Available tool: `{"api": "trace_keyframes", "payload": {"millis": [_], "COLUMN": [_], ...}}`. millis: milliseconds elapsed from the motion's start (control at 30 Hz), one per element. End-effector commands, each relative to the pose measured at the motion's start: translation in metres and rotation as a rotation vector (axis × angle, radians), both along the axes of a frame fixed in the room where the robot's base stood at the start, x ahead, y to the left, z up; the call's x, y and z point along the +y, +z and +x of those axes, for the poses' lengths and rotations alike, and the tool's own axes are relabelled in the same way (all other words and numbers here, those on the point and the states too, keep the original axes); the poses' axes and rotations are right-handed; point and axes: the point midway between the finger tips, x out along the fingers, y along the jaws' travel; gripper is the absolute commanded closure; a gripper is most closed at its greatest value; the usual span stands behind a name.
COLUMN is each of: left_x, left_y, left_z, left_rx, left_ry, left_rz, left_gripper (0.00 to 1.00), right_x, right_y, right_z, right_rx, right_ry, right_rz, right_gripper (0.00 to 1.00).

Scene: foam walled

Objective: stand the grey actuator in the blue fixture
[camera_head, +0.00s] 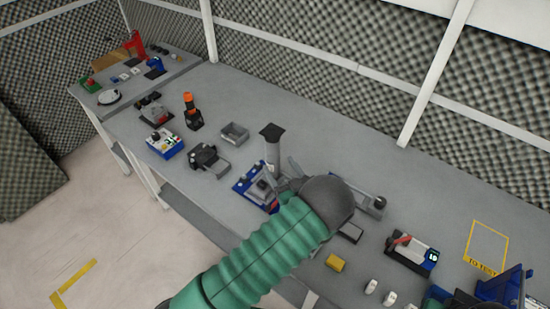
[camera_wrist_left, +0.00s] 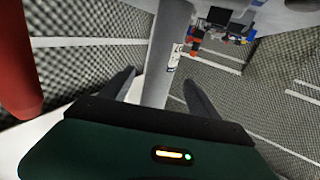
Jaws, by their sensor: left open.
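Left of the fixture stand a black device (camera_head: 207,160), a grey tray (camera_head: 234,134) and an orange-topped black item (camera_head: 192,110). A yellow block (camera_head: 335,263) and a red-handled device (camera_head: 411,250) lie to the right.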

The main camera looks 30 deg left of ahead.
Motion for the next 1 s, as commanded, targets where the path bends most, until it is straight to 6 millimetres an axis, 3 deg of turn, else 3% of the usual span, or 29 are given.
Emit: {"api": "trace_keyframes", "payload": {"millis": [200,400,567,1000], "left_x": [-0.057,-0.092,-0.102,-0.102], "left_y": [0.001,0.000,0.000,0.000], "left_z": [-0.034,-0.056,-0.062,-0.063], "left_rx": [0.001,-0.001,0.000,-0.001], "left_ry": [-0.004,-0.002,-0.001,0.000], "left_rz": [0.001,0.001,0.001,0.001], "left_gripper": [0.30,0.30,0.30,0.30], "right_x": [0.000,0.000,0.000,0.000], "right_y": [0.006,0.007,0.007,0.007], "right_z": [0.000,0.000,0.000,0.000], "right_rx": [0.000,0.000,0.000,0.000], "right_ry": [0.000,0.000,0.000,0.000], "right_rz": [0.000,0.000,0.000,0.000], "right_gripper": [0.64,0.64,0.64,0.64]}}
